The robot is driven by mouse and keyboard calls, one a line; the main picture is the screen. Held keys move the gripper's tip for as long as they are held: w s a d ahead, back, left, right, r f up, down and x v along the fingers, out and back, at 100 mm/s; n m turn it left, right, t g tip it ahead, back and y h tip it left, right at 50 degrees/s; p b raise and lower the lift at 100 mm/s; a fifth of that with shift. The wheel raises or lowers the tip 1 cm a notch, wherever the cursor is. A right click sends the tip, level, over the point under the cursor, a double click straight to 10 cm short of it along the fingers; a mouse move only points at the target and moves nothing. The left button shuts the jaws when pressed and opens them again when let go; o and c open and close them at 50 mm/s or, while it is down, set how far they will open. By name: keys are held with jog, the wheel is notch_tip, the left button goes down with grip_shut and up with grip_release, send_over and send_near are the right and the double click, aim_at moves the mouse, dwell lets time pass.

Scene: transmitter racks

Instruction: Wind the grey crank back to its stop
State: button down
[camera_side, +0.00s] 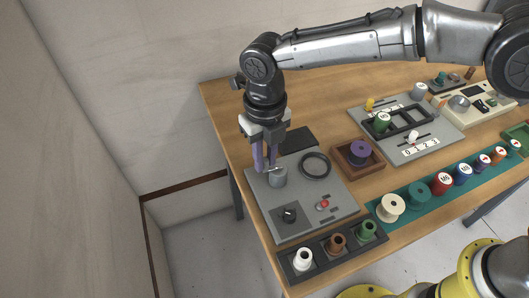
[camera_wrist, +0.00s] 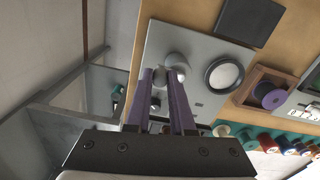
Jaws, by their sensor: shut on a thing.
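The grey crank (camera_side: 278,177) stands at the back left of a grey panel (camera_side: 334,194), its round hub upright. In the wrist view its pale hub (camera_wrist: 177,61) shows just beyond my fingertips. My gripper (camera_side: 265,168) points down at the crank with its two purple fingers. It is shut on the crank's small grey knob (camera_wrist: 160,74), which shows between the fingertips in the wrist view. The crank's arm and the stop are mostly hidden by the fingers and too small to make out.
The panel also carries a black ring (camera_side: 315,166), a black dial (camera_side: 289,214) and a red button (camera_side: 324,204). A dark tray (camera_side: 318,256) with several spools lies in front. A wooden box (camera_side: 346,162) with a purple spool stands to the right. The table's left edge is close.

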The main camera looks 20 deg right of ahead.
aim_at(266, 161)
jog(key=shift+s+r+n, duration=0.1)
jog(key=shift+s+n, duration=0.05)
jog(key=shift+n, duration=0.45)
jog(key=c, duration=0.8)
grip_release()
jog(key=shift+o, duration=0.2)
notch_tip(266, 161, up, 14)
